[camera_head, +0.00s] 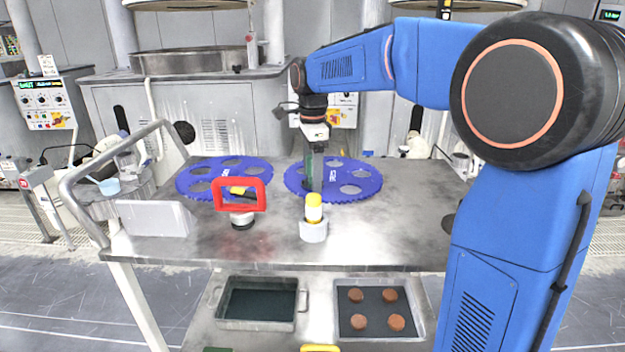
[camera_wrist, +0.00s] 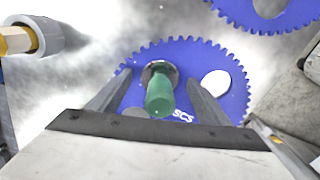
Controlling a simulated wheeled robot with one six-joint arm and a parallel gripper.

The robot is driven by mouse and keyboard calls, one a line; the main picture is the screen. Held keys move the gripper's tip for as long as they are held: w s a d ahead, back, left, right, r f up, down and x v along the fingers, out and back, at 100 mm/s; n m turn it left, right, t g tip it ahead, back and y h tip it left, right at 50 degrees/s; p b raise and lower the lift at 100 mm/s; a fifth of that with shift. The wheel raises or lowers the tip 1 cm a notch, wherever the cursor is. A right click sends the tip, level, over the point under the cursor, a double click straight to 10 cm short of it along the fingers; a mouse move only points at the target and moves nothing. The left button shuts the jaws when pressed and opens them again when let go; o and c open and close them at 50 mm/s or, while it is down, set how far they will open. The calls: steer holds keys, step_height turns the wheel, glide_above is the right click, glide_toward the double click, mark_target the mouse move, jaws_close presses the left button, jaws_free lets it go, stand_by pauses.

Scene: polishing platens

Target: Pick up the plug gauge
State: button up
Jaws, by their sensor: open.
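The plug gauge appears to be the green-handled piece with a dark metal collar (camera_wrist: 159,92). In the wrist view it lies between my two open fingers, with gaps visible on both sides. In the head view a sliver of green (camera_head: 309,167) shows beside my finger, which hides most of it. My gripper (camera_head: 315,178) points down over the right blue toothed disc (camera_head: 365,182). The same disc (camera_wrist: 190,52) lies beneath the piece in the wrist view. My gripper (camera_wrist: 155,103) is open. I cannot tell how the piece's lower end is seated.
A yellow-topped piece in a grey holder (camera_head: 313,231) stands in front of the disc. The table's front right is clear.

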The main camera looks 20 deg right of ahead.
steer(key=shift+f, duration=0.1)
steer(key=shift+c, duration=0.7)
jaws_close()
